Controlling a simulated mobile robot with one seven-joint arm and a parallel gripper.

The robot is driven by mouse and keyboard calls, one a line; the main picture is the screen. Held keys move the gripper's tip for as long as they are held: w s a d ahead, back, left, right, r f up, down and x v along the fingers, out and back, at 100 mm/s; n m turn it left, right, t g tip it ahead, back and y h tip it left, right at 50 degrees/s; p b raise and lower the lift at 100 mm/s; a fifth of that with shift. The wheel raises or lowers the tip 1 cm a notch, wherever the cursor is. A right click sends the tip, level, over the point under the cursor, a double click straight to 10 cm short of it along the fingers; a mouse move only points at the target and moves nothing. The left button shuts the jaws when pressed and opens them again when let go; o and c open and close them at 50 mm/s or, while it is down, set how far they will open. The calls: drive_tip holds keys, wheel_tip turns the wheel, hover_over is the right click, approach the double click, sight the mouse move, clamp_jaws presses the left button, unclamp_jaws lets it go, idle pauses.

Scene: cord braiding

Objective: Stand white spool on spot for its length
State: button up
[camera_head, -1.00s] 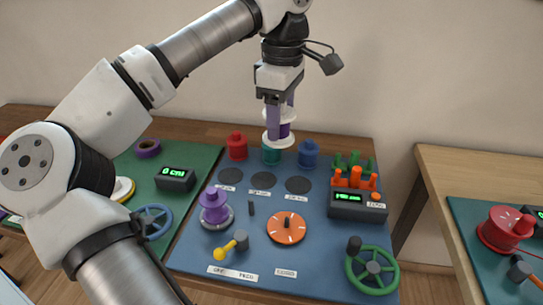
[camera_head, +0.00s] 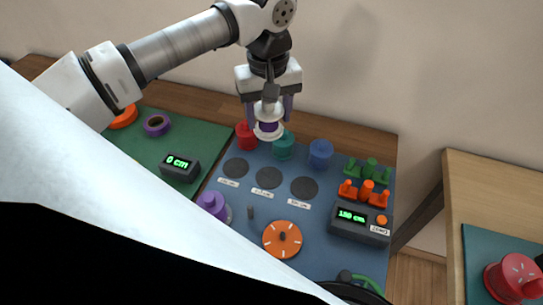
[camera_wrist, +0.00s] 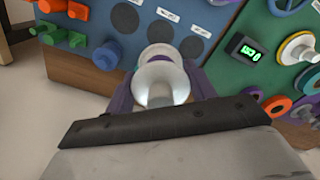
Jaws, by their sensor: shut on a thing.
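My gripper (camera_head: 268,114) has purple fingers and is shut on the white spool (camera_head: 268,132), just above the back of the blue board (camera_head: 330,265). The spool has white flanges and a purple-looking middle. In the head view it overlaps the red and teal spools. The wrist view shows the spool (camera_wrist: 160,82) end-on between the fingers. Three dark round spots lie in front of the hand: left (camera_head: 236,168), middle (camera_head: 269,177) and right (camera_head: 304,187). Each has a small label too blurred to read. All three spots are bare. A black readout (camera_head: 352,217) shows about 150 cm.
Red (camera_head: 246,137), teal (camera_head: 283,146) and blue (camera_head: 320,153) spools stand along the back edge. Orange pegs (camera_head: 366,190), a purple spool (camera_head: 212,203) and an orange dial (camera_head: 282,239) stand around the spots.

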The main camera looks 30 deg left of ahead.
wheel_tip(320, 180, down, 17)
drive_tip(key=b, duration=1)
drive_tip(key=shift+f, duration=0.15)
drive_tip(key=shift+f, duration=0.1)
drive_tip(key=o, duration=0.5)
drive_tip(key=shift+f, duration=0.1)
drive_tip(key=o, duration=0.4)
drive_tip(key=shift+o, duration=0.2)
wheel_tip(320, 180, up, 12)
drive_tip(key=shift+r, duration=0.25)
